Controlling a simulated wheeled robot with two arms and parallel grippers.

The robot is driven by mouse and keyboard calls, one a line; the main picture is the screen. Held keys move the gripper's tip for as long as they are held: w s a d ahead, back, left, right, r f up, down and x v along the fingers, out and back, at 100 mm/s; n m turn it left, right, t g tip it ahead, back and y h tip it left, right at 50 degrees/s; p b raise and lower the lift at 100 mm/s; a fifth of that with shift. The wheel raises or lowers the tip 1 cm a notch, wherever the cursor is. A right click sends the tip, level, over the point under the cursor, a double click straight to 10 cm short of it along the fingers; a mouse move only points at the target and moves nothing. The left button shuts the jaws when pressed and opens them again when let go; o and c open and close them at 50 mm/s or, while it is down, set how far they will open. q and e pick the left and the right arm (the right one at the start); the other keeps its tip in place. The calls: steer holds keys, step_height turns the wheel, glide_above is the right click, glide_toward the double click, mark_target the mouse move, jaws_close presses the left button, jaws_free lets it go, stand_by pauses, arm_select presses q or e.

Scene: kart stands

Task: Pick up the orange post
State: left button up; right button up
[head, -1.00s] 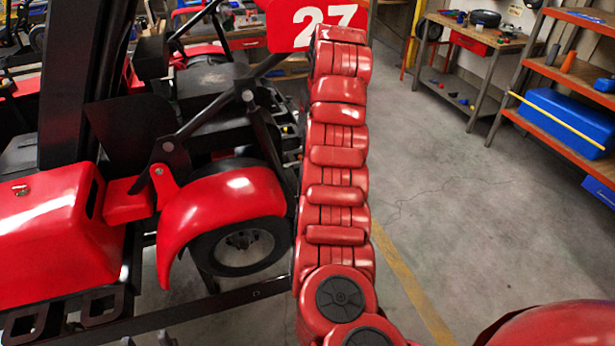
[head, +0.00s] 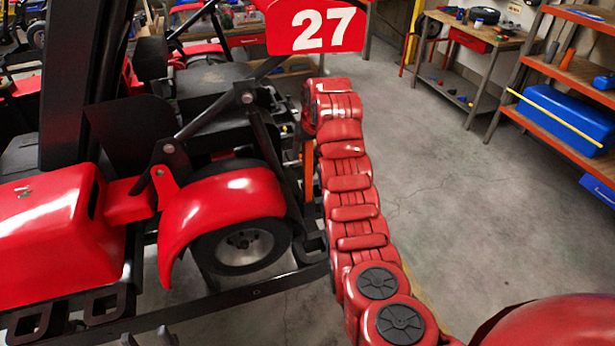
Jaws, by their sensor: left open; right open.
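A narrow upright orange post (head: 308,163) shows beside the red and black kart, just left of my red segmented arm. My arm hides part of what is around it, and I cannot see its full length. My arm rises from the bottom right of centre towards the number 27 panel, with its far end above and beside the post. No gripper fingers can be made out at that end. My other gripper does not show either.
The red kart (head: 230,192) with its black frame fills the left. A workbench (head: 470,35) and an orange-edged shelf (head: 560,75) with a blue box (head: 568,118) stand at the right. The grey floor (head: 455,190) between is clear.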

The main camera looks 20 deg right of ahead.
mark_target(308, 179)
steer(key=shift+p+x, duration=0.6)
steer(key=shift+x, duration=1)
steer(key=shift+w+r, duration=0.1)
jaws_close()
steer(key=shift+d, duration=0.1)
